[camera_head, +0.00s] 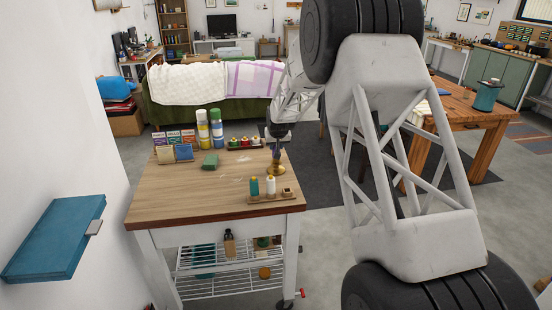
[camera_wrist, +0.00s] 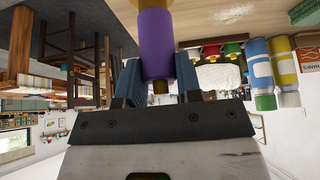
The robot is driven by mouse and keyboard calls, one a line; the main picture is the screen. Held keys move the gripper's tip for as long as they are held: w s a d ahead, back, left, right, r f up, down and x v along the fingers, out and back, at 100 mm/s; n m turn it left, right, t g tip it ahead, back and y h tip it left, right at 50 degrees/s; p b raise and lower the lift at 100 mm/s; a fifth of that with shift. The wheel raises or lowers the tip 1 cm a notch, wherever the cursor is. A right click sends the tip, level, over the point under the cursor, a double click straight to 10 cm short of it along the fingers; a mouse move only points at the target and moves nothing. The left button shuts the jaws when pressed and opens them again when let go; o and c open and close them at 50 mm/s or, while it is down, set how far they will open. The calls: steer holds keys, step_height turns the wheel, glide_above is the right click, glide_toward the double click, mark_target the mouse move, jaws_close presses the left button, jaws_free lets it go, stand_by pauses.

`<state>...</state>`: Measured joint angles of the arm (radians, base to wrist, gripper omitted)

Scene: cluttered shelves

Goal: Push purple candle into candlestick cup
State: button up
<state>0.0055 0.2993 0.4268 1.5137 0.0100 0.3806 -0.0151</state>
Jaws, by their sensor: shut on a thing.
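The purple candle (camera_wrist: 157,45) stands between the two blue-grey fingers of my gripper (camera_wrist: 160,68) in the wrist view, and the gripper is shut on it. A brass-coloured part of the candlestick (camera_wrist: 154,4) meets the candle's far end at the top edge of that picture. How deep the candle sits in the cup cannot be told. In the head view the brass candlestick (camera_head: 277,167) stands upright on the right side of the wooden cart top. My gripper (camera_head: 277,138) is directly above it, pointing down. The candle is too small to make out clearly there.
A wooden rack (camera_head: 272,198) with a teal and a white candle is in front of the candlestick. The front-left cart top (camera_head: 175,195) is clear.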

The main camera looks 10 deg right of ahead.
steer(key=shift+f, duration=0.1)
steer(key=o, duration=1)
steer(key=shift+s, duration=0.1)
steer(key=shift+v, duration=3.85)
